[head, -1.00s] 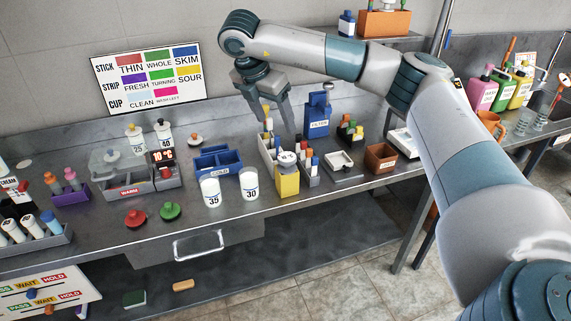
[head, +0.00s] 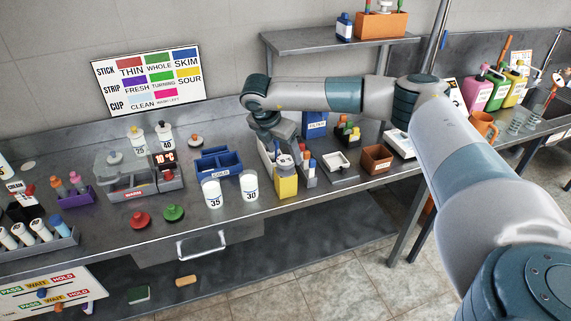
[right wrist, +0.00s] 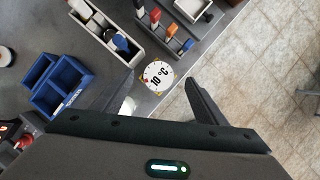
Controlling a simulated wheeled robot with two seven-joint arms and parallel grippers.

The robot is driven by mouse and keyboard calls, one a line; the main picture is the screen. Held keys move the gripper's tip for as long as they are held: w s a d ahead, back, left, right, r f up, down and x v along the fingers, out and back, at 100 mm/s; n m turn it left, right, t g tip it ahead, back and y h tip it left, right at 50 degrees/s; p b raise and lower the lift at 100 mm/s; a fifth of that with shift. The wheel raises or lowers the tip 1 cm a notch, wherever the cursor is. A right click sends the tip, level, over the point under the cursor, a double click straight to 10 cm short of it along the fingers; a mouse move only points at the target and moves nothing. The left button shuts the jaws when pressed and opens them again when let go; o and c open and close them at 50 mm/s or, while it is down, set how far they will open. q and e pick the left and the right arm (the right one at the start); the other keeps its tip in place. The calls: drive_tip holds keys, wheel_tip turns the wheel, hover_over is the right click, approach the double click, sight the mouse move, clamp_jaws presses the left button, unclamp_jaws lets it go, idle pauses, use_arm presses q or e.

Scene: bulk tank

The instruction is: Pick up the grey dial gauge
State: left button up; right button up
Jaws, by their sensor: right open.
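In the head view the gauge (head: 285,162) is largely hidden by my right gripper. My right gripper (head: 283,156) points down just above the gauge. In the right wrist view its open fingers (right wrist: 158,86) appear on either side of the dial, with no visible hold on it. My left gripper is not in view.
White cups marked 35 (head: 212,194) and 30 (head: 249,186) stand left of the yellow box. Behind them is a blue divided bin (head: 222,163). A rack with colored-top items (head: 308,174) is close on the right, and a grey tray (head: 338,164) lies beyond it.

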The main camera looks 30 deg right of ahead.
sight(285, 161)
drive_tip(key=shift+f, duration=0.1)
idle(0.3)
drive_tip(key=shift+p+x, duration=0.75)
drive_tip(key=shift+p, duration=0.25)
drive_tip(key=x, duration=0.1)
drive_tip(key=p+x, duration=0.1)
drive_tip(key=x, duration=0.1)
drive_tip(key=shift+a+p, duration=0.25)
drive_tip(key=shift+p, duration=0.05)
drive_tip(key=shift+d+f, duration=0.1)
drive_tip(key=shift+f, duration=0.35)
drive_tip(key=shift+c, duration=0.2)
drive_tip(key=c, duration=1)
